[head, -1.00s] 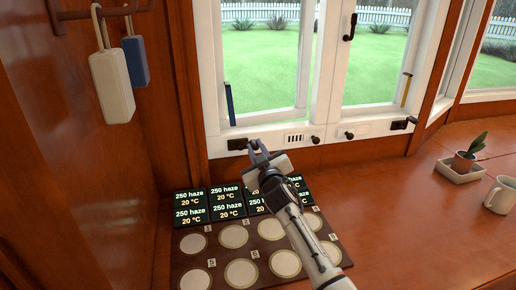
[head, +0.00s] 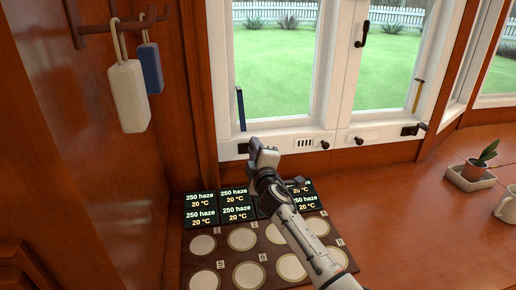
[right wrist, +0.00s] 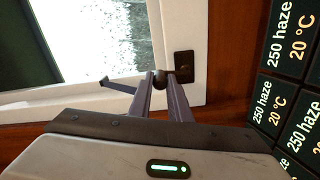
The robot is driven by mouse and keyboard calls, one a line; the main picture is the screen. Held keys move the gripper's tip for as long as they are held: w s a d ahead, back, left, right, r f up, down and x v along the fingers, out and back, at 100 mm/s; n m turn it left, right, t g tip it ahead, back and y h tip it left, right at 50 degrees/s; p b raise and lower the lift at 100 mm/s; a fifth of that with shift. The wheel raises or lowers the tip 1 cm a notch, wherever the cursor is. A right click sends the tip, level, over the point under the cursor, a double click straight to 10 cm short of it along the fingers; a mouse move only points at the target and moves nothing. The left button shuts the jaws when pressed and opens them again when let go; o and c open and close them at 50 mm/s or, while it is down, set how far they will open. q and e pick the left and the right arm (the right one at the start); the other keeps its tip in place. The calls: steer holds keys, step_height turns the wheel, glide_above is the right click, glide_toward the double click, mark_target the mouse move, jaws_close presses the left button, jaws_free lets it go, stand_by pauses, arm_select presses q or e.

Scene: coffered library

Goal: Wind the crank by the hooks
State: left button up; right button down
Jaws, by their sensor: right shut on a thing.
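The crank by the hooks sits at the left end of the window sill, with a black base plate (head: 243,147) that also shows in the right wrist view (right wrist: 184,66). My right gripper (head: 257,145) is at the crank, just right of the plate. In the right wrist view its fingers (right wrist: 159,82) are shut on the crank's dark round knob (right wrist: 159,76). The rest of the crank is mostly hidden by the gripper. The hook rail (head: 112,25) is on the left wall. My left gripper is not in view.
A cream case (head: 128,97) and a blue case (head: 151,68) hang from the hooks. Display panels (head: 200,207) and a board with round pads (head: 242,239) lie below my arm. A second crank (head: 411,130) is at the right. A potted plant (head: 475,170) and mug (head: 507,207) stand on the table.

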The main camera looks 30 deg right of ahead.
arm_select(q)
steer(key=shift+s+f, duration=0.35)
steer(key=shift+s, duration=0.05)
arm_select(e)
steer(key=shift+w+a+n, duration=0.1)
steer(key=shift+a+n, duration=0.3)
steer(key=shift+n, duration=0.3)
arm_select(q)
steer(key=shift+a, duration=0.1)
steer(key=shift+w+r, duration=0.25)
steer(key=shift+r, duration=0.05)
arm_select(e)
steer(key=c, duration=1.6)
jaws_free()
steer(key=shift+c, duration=0.2)
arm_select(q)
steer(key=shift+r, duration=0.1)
